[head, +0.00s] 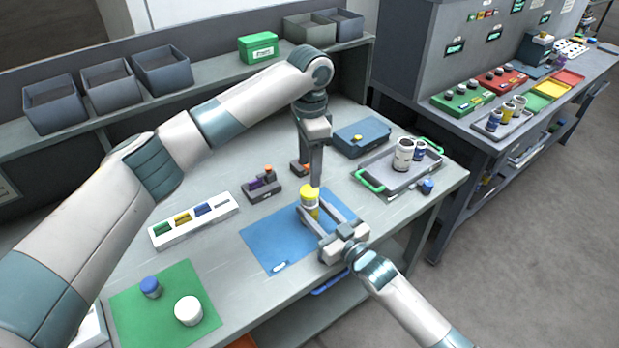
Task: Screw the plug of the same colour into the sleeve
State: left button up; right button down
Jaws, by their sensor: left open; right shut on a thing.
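A small cylinder, the sleeve (311,208), stands upright on the blue mat (268,242), with a yellow plug-like top (308,191). Whether the yellow part is seated fully cannot be told. My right gripper (325,212) comes from the lower right and is shut on the cylinder's body. My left gripper (316,182) points straight down just above and beside the yellow top. It is open, seen edge-on, and its finger gap is hidden. A blue plug (150,287) and a white round piece (188,310) are on the green mat (130,325).
A white rack (215,220) with coloured slots stands left of the blue mat. A purple-and-orange block (262,187) and a blue-grey case (362,136) stand behind.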

pick_arm(q)
jog(key=shift+r, duration=1.25)
pick_arm(e)
jog(key=shift+f, duration=0.1)
jog(key=c, duration=1)
grip_release()
jog(key=shift+c, duration=0.2)
pick_arm(q)
jog(key=shift+f, duration=0.1)
pick_arm(e)
jog(key=shift+s+d, duration=0.1)
jog(key=shift+d, duration=0.05)
pick_arm(q)
notch_tip(320, 180, down, 4)
jog(key=b, duration=0.4)
jog(key=shift+f, duration=0.15)
pick_arm(e)
jog(key=v, duration=1.7)
